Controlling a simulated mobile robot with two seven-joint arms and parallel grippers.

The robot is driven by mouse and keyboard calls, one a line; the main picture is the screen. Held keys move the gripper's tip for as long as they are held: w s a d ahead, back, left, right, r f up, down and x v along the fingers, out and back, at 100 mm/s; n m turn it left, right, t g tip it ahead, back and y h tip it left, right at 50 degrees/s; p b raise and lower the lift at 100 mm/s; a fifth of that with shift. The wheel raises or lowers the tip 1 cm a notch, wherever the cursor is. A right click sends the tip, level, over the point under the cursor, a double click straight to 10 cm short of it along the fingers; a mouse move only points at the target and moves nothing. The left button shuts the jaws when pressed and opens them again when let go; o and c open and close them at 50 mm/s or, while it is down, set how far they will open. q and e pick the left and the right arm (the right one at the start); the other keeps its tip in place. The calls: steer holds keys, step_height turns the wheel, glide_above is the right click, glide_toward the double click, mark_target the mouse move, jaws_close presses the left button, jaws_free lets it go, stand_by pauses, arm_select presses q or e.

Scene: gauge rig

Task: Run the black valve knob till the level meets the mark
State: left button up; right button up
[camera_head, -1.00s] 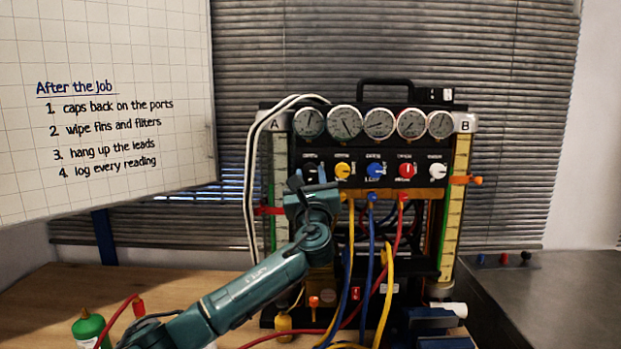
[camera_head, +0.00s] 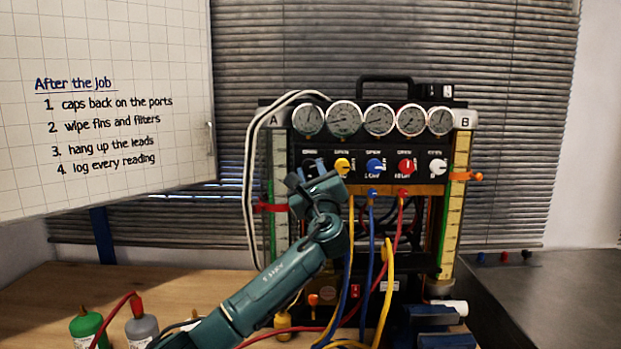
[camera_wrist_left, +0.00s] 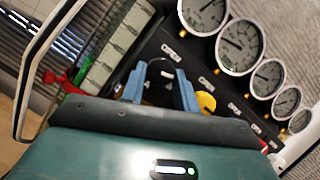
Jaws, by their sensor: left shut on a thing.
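The black valve knob (camera_wrist_left: 160,82) is at the left end of the panel's knob row. My left gripper (camera_head: 311,177) is shut on it; in the left wrist view its blue fingers (camera_wrist_left: 162,92) stand on both sides of the knob. In the head view the gripper mostly hides the knob. Sight column A (camera_head: 279,160) has a green strip and a red marker (camera_head: 268,208). Column B (camera_head: 458,205) has a green strip and an orange marker (camera_head: 470,177). The exact level at A is hard to read. My right gripper is not in view.
Round gauges (camera_head: 379,118) line the top of the rig. Yellow (camera_head: 342,166), blue (camera_head: 375,165), red and white knobs sit to the right. Hoses hang in front. A green bottle (camera_head: 87,325) and a grey bottle (camera_head: 141,328) stand at the lower left.

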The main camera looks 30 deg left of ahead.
arm_select(q)
steer(key=n+g, duration=0.1)
steer(key=n, duration=0.1)
steer(key=n+g, duration=0.1)
steer(key=n, duration=0.2)
steer(key=shift+w+d+y+b, duration=0.1)
steer(key=shift+d+y+b, duration=0.1)
steer(key=shift+y+b, duration=0.15)
steer(key=n, duration=0.1)
steer(key=n+g, duration=0.1)
steer(key=n, duration=0.1)
steer(key=n+g, duration=0.1)
steer(key=shift+r, duration=0.25)
steer(key=n, duration=0.2)
steer(key=n+g+p, duration=0.1)
steer(key=n, duration=0.1)
steer(key=shift+d+r, duration=0.1)
steer(key=shift+r, duration=0.1)
steer(key=shift+r+n+g+h+p, duration=0.1)
steer(key=shift+n+g+h+p, duration=0.55)
steer(key=shift+n, duration=0.95)
steer(key=o, duration=1)
steer(key=shift+c, duration=0.2)
